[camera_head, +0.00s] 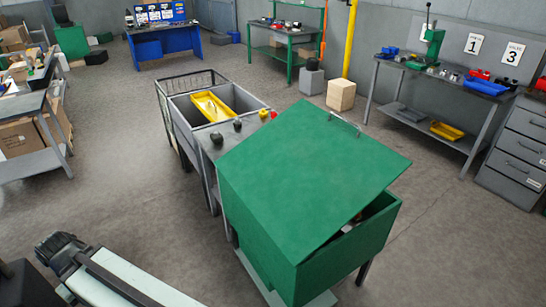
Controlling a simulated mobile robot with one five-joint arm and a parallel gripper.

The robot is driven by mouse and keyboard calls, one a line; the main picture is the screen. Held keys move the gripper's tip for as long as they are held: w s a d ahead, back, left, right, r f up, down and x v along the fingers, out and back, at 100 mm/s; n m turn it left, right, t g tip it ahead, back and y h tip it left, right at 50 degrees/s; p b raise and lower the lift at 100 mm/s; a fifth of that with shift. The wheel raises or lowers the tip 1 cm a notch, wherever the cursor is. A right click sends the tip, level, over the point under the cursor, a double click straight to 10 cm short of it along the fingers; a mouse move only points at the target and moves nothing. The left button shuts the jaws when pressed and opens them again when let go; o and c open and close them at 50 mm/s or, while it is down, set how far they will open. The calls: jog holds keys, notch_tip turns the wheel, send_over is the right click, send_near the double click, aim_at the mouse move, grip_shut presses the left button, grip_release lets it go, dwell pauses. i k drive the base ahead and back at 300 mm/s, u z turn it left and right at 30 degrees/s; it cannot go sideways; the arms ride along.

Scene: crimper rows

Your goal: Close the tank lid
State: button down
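The green tank (368,240) stands in the centre right on legs. Its green lid (310,170) is partly open. A thin metal handle (343,123) sits by that raised edge. A wedge-shaped gap shows between lid and tank wall at the right, with small dark and reddish things just visible inside. Most of the interior is hidden by the lid. A pale link with a black end, which looks like part of my arm, shows at the lower left, apart from the tank. I cannot make out my gripper.
A wooden block (341,95) stands behind. A workbench (440,75) and grey drawers (514,150) line the right. Floor is clear left and right of the tank.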

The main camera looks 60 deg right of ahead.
aim_at(305, 175)
jog(key=u, duration=0.8)
jog(key=k, duration=1.55)
jog(key=z, duration=1.3)
jog(key=i, duration=1)
jog(key=u, duration=0.05)
